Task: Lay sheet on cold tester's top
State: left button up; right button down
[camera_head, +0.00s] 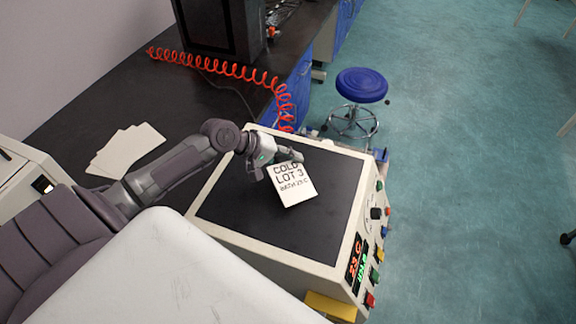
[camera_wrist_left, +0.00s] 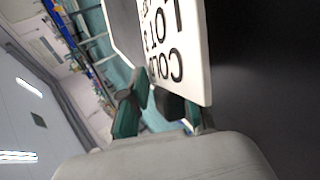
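A white sheet (camera_head: 292,185) with black lettering "COLD LOT 3" is over the dark top of the tester (camera_head: 237,207), whose display reads 23 C. My left gripper (camera_head: 285,158) is at the sheet's upper edge, above the tester's top. In the left wrist view the sheet (camera_wrist_left: 178,35) stands between the fingers (camera_wrist_left: 165,105), and the gripper looks shut on its edge. The sheet looks tilted; whether its lower edge touches the top, I cannot tell. My right gripper is not in view.
Several blank white sheets (camera_head: 127,150) lie on the black bench (camera_head: 120,95) at the left. Another pale machine (camera_head: 30,172) stands at the left edge. A red coiled hose (camera_head: 225,67) runs behind the tester. A blue stool (camera_head: 361,85) stands on the open floor.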

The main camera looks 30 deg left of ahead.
pick_arm(q)
jog(key=shift+r, duration=0.1)
jog(key=shift+s+a+r+p, duration=0.2)
jog(key=shift+r+p, duration=0.1)
jog(key=shift+p, duration=0.15)
jog(key=p+v, duration=0.5)
jog(key=v, duration=0.1)
jog(key=shift+s+a+r+p, duration=0.25)
jog(key=shift+s+a+p, duration=0.1)
jog(key=shift+s+p, duration=0.1)
jog(key=shift+r, duration=0.1)
notch_tip(320, 180, up, 8)
jog(key=s+a+p, duration=0.1)
jog(key=p, duration=0.4)
jog(key=shift+s+a, duration=0.25)
jog(key=shift+s, duration=0.05)
jog(key=shift+p, duration=0.3)
